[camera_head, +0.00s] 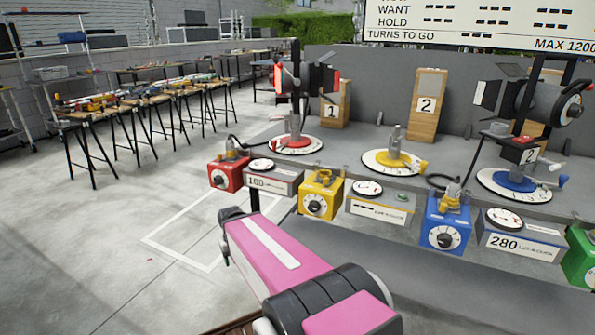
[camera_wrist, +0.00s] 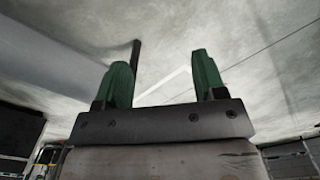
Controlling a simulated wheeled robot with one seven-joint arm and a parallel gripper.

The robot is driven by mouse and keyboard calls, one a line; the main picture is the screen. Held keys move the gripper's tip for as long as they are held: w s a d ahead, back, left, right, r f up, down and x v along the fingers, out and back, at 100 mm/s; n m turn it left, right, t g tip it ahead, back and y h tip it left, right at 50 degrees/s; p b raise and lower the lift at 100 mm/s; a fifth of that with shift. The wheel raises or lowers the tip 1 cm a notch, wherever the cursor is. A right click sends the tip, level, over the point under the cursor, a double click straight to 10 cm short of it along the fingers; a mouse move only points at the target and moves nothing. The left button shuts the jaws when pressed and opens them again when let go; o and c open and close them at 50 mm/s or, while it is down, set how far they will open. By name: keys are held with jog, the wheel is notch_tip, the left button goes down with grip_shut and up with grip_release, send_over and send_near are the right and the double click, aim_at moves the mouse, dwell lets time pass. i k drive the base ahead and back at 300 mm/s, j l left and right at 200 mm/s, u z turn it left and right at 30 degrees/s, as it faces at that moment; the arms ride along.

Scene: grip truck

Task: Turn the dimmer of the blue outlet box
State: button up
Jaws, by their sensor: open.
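A yellow plug or fitting sits on top of the box. My gripper shows in the wrist view (camera_wrist: 160,85), its two green fingers apart with nothing between them. My pink arm is low in the middle of the head view, left of the blue box. The gripper itself is not seen there.
A yellow outlet box (camera_head: 320,196), a red one (camera_head: 229,173) and a green one (camera_head: 580,257) stand along the bench edge, with meter boxes (camera_head: 522,235) between. Lamp stands rise behind on round dials. Open concrete floor (camera_head: 120,250) lies left.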

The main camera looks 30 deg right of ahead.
aim_at(444, 239)
jog(key=k+z, duration=0.15)
jog(key=z, duration=0.25)
jog(key=k+z, duration=0.15)
jog(key=z, duration=0.25)
jog(key=k+z, duration=0.15)
jog(key=z, duration=1.35)
